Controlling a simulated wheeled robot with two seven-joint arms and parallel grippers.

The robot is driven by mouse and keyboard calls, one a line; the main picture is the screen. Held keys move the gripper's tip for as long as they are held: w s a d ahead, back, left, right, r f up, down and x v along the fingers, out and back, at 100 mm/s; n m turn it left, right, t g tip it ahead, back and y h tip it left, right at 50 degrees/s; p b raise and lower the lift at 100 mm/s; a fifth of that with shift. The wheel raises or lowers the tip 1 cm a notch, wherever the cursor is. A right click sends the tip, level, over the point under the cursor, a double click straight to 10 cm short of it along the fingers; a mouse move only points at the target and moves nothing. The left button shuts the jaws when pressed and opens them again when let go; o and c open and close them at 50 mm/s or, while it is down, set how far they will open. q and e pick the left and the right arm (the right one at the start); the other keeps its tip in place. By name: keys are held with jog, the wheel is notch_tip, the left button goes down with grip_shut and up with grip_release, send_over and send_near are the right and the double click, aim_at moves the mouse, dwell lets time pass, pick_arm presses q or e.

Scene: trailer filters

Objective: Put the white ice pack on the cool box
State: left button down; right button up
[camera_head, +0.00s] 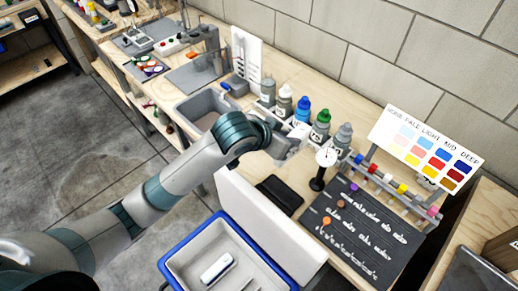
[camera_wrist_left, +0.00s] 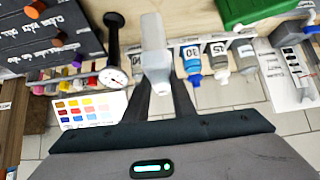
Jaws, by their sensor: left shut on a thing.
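My left gripper (camera_head: 292,142) reaches over the bench beside the row of bottles. In the left wrist view its dark fingers close on a pale, whitish thing (camera_wrist_left: 155,55). I cannot tell for sure whether this is the ice pack or a bottle. An open box with a blue rim (camera_head: 176,247), which looks like the cool box, stands low in front of the bench, below and clear of the gripper. A small white slab (camera_head: 217,268) lies inside it. My right gripper is not in view.
A blue-capped bottle (camera_head: 302,110) and several other bottles stand near the gripper. A dial gauge (camera_head: 326,158) is close on the right. A black pad (camera_head: 279,195), a grey tray (camera_head: 207,104) and a colour card (camera_head: 425,147) are around it. A white panel (camera_head: 268,222) rises beside the box.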

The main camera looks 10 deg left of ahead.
pick_arm(q)
jog(key=w+a+f+p, duration=0.3)
jog(key=a+f, duration=0.3)
jog(key=a, duration=0.4)
jog(key=shift+w+f, duration=0.15)
jog(key=shift+w, duration=0.25)
notch_tip(320, 180, down, 4)
jog(key=shift+p, duration=0.75)
